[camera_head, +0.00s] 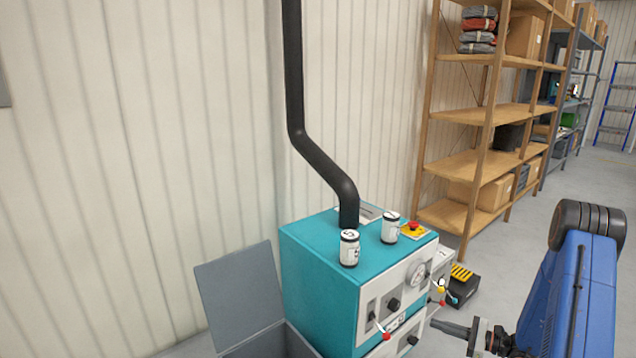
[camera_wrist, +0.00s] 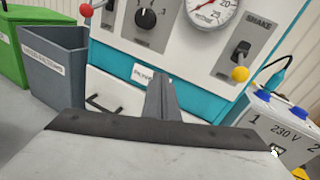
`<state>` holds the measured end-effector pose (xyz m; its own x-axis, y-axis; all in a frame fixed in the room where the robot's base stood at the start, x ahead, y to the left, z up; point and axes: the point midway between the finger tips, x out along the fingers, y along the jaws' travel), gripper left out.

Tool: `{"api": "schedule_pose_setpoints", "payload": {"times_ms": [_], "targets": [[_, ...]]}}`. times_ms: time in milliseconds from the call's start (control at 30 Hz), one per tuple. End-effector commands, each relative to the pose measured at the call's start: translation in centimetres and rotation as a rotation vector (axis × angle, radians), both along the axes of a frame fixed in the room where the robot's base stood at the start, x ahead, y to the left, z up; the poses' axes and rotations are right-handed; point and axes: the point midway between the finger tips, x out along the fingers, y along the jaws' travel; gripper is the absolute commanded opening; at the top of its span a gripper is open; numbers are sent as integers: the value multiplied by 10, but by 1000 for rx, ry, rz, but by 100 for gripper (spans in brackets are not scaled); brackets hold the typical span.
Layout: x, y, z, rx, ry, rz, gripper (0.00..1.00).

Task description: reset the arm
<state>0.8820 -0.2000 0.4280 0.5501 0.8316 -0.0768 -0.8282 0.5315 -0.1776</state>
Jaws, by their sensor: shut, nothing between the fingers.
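My gripper (camera_head: 438,324) is at the lower right of the head view, in front of the teal machine's panel. Its fingers are shut with nothing between them and point left toward the machine. In the wrist view the closed fingers (camera_wrist: 160,98) show as one narrow grey wedge in front of the panel. My blue arm fills the lower right of the head view. The teal machine (camera_head: 318,262) has a white panel with a gauge (camera_wrist: 213,12), a black knob (camera_wrist: 146,18), a red-ball lever (camera_wrist: 86,10) and a yellow-ball lever (camera_wrist: 240,73). I cannot tell whether the fingers touch anything.
Two white canisters (camera_head: 349,250) (camera_head: 390,228) and a red button (camera_head: 414,227) are on the machine's top. A black pipe (camera_head: 318,160) rises from it. A grey bin with a raised lid (camera_head: 240,298) stands left. A 230 V box (camera_wrist: 285,122) and wooden shelves (camera_head: 478,115) are right.

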Motion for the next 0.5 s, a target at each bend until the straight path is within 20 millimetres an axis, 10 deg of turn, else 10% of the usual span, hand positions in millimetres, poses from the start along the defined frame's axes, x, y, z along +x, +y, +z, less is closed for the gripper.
{"api": "schedule_pose_setpoints", "payload": {"times_ms": [500], "targets": [[-59, 96, 127, -293, -128, 391, 0]]}}
